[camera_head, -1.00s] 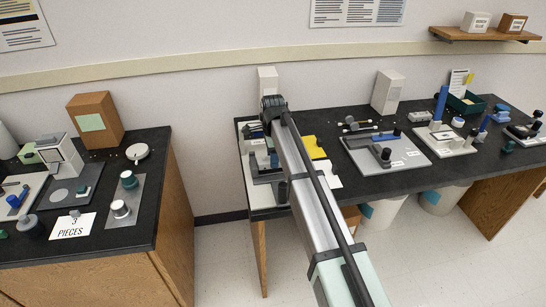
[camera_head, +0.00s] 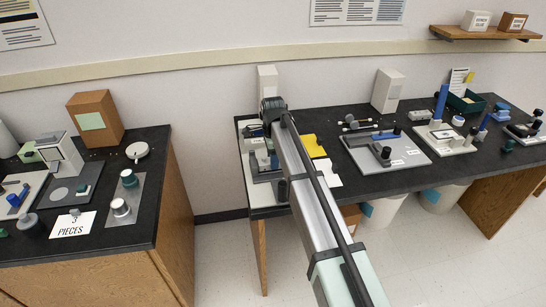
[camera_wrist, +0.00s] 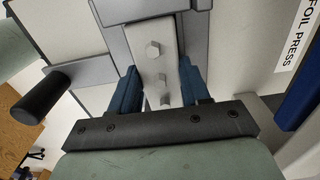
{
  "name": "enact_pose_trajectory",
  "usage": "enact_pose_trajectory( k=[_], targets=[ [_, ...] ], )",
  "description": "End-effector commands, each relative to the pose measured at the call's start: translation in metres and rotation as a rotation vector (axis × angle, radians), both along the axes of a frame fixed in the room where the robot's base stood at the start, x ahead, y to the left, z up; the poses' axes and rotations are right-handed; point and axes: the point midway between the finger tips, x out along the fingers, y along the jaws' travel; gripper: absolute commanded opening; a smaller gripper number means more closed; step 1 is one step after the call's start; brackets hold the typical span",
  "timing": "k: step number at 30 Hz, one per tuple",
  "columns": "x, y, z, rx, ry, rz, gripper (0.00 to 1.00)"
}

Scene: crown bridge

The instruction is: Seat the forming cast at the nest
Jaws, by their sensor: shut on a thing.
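In the wrist view, my gripper (camera_wrist: 158,70) has its two blue fingers shut on a pale block with several hexagonal pegs (camera_wrist: 154,30). This block looks to be the forming cast. Its far end lies at a grey framed part (camera_wrist: 125,10) of the press. Whether it rests there or hovers cannot be told. A white panel lettered "FOIL PRESS" (camera_wrist: 285,30) is to the right. In the head view my arm covers the gripper and the block at the left end of the right bench (camera_head: 375,182). No nest can be told apart clearly.
A black handle (camera_wrist: 40,97) sticks out left of the fingers. A yellow piece (camera_head: 313,146) lies right of my arm. A grey plate with blocks (camera_head: 405,160) stands further right. The left bench (camera_head: 150,200) holds other devices, with a floor gap between benches.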

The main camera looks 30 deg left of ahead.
Motion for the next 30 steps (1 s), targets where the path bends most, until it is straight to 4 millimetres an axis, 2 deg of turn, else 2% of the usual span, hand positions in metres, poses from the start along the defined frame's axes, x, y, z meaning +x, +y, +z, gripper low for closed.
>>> enact_pose_trajectory(
  k=[10, 11, 12, 20, 30],
  targets=[
    [-0.0001, -0.0001, -0.0068, 0.0, 0.0, 0.0, 0.07],
    [-0.0001, -0.0001, -0.0069, 0.0, 0.0, 0.0, 0.47],
    [-0.0001, -0.0001, -0.0067, 0.0, 0.0, 0.0, 0.51],
    [-0.0001, -0.0001, -0.0067, 0.0, 0.0, 0.0, 0.76],
    [0.0001, 0.0001, -0.0029, 0.001, -0.001, 0.0, 0.76]
  ],
)
